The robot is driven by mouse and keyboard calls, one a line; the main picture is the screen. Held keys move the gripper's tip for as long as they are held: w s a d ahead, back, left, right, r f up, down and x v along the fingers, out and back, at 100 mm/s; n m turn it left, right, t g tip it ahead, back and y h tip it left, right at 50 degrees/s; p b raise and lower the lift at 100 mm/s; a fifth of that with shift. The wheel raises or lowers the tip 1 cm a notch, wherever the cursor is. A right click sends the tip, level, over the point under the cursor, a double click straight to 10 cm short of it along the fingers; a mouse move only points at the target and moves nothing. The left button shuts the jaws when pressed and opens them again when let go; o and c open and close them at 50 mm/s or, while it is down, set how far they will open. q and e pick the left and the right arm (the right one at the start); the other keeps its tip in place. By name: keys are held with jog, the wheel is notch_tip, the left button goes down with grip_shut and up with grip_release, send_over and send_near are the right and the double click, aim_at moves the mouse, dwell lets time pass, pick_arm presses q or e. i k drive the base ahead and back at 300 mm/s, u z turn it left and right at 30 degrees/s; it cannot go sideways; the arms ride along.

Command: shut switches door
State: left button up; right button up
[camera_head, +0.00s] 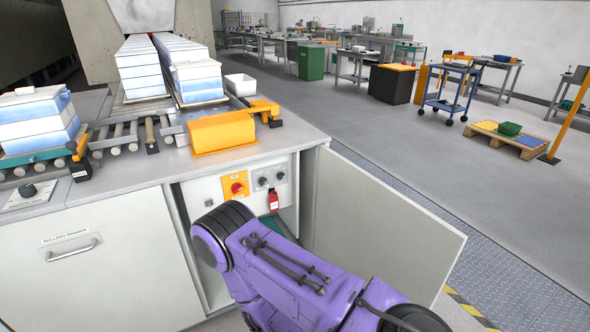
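The switches door (375,215) is a pale grey panel. It stands wide open, swung out to the right of the cabinet opening. Inside the opening is a switch panel with a red rotary switch on a yellow plate (236,186), grey knobs (269,178) and a red tag (273,200). My purple arm comes in from the lower right, in front of the opening and the lower part of the door. It hides the lower opening. I cannot tell whether it touches the door. Neither gripper shows in this view.
A closed drawer front with a handle (71,250) is left of the opening. The worktop above carries an orange cover (222,132), a roller conveyor (117,140) and stacked blue-white blocks (40,120). Open grey floor (400,150) lies beyond the door to the right.

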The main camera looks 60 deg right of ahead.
aim_at(366, 227)
jog(key=u, duration=1.8)
jog(key=k, duration=2.7)
jog(key=z, duration=2.2)
